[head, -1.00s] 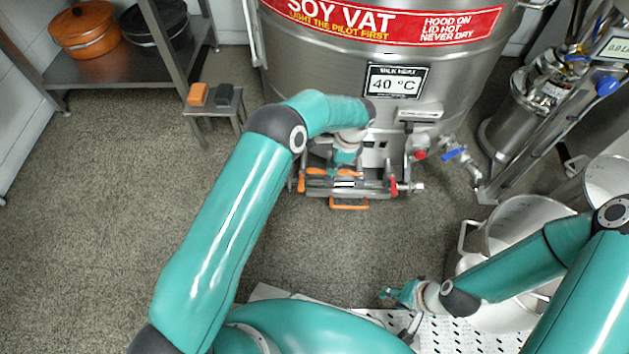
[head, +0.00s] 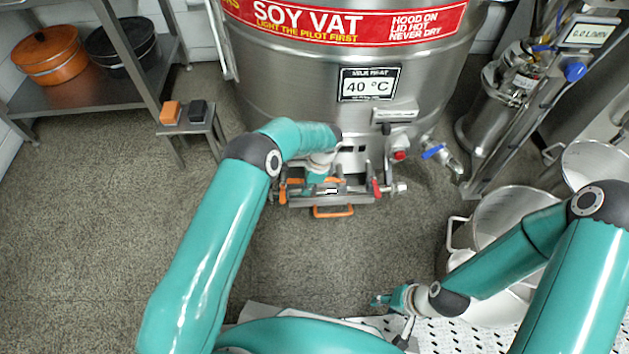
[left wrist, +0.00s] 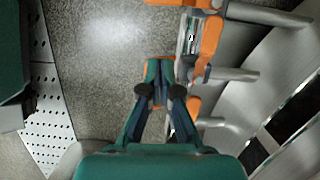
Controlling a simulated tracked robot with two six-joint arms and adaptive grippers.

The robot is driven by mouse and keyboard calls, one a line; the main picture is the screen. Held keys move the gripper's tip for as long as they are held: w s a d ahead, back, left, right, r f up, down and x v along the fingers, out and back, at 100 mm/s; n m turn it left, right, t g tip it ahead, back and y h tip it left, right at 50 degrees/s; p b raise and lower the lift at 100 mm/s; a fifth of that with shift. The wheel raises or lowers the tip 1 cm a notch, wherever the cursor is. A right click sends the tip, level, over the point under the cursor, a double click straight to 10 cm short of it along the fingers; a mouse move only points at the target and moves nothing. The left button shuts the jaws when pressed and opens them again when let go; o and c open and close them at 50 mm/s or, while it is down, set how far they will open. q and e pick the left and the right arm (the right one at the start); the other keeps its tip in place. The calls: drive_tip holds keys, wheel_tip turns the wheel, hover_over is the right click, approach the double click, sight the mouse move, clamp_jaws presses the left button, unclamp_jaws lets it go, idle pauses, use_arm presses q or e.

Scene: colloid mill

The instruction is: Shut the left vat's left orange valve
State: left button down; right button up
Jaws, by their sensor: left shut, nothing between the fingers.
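The steel soy vat (head: 290,75) stands at the top centre of the head view. At its foot is a burner manifold (head: 350,198) with orange parts, partly hidden by my left arm. My left gripper (head: 312,184) is down at the manifold's left half, its fingertips hard to make out. In the left wrist view its fingers (left wrist: 160,92) are shut and empty, close to an orange piece (left wrist: 153,70); contact is unclear. Orange handles (left wrist: 211,36) sit to their right on the steel pipes. My right gripper (head: 383,301) hangs low over the perforated plate, its opening unclear.
An orange loop (head: 333,212) juts out in front. Steel pots (head: 510,210) stand at right. A small stand (head: 190,125) is at left. The floor at left is clear.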

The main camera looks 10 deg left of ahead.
sight(283, 197)
use_arm(q)
drive_tip(key=a, duration=0.1)
drive_tip(key=s+a+f, duration=0.1)
drive_tip(key=a, duration=0.1)
drive_tip(key=a+f+b, duration=0.1)
drive_tip(key=shift+s+a+f, duration=0.1)
drive_tip(key=shift+s+a, duration=0.1)
drive_tip(key=shift+s, duration=0.05)
drive_tip(key=shift+s+a, duration=0.1)
drive_tip(key=shift+s, duration=0.05)
idle(0.4)
